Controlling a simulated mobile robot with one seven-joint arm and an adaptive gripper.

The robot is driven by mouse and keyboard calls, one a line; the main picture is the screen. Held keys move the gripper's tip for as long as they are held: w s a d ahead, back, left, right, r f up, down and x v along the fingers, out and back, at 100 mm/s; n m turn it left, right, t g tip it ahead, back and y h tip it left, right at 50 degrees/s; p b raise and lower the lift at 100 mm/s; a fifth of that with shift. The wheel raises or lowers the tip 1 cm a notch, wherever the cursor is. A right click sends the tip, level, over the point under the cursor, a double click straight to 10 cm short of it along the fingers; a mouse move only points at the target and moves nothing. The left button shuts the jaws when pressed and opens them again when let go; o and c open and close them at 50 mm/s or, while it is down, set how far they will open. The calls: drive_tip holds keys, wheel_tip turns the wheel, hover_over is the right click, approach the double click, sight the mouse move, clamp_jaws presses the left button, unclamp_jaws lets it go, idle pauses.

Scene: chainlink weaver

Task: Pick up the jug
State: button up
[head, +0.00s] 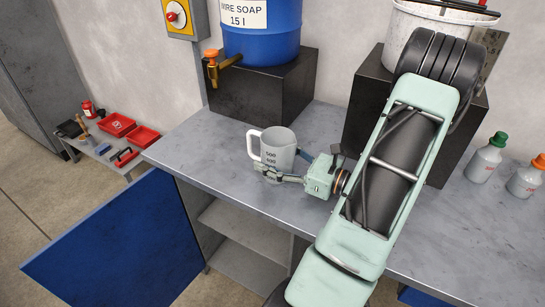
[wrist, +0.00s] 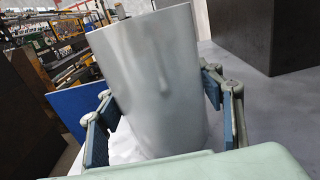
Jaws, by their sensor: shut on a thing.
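The jug (head: 279,146) is a grey-white measuring jug with dark volume marks and a white handle on its left side. It is over the grey workbench in the head view; whether its base touches the bench I cannot tell. In the wrist view the jug (wrist: 151,75) fills the middle and looks tilted. My gripper (head: 287,165) reaches it from the right, with one finger on each side of the body. In the wrist view my gripper (wrist: 158,110) is shut on the jug. The jug's lower part is partly hidden by my gripper.
A blue soap barrel (head: 262,35) with an orange-handled tap stands on a dark block (head: 262,92) behind the jug. A white bucket (head: 415,25) sits on another block. Two bottles (head: 486,160) (head: 527,178) stand at right. A blue panel (head: 115,245) is at front left. The bench (head: 195,140) is clear left of the jug.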

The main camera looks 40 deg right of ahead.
drive_tip(key=c, duration=0.4)
drive_tip(key=shift+o, duration=0.2)
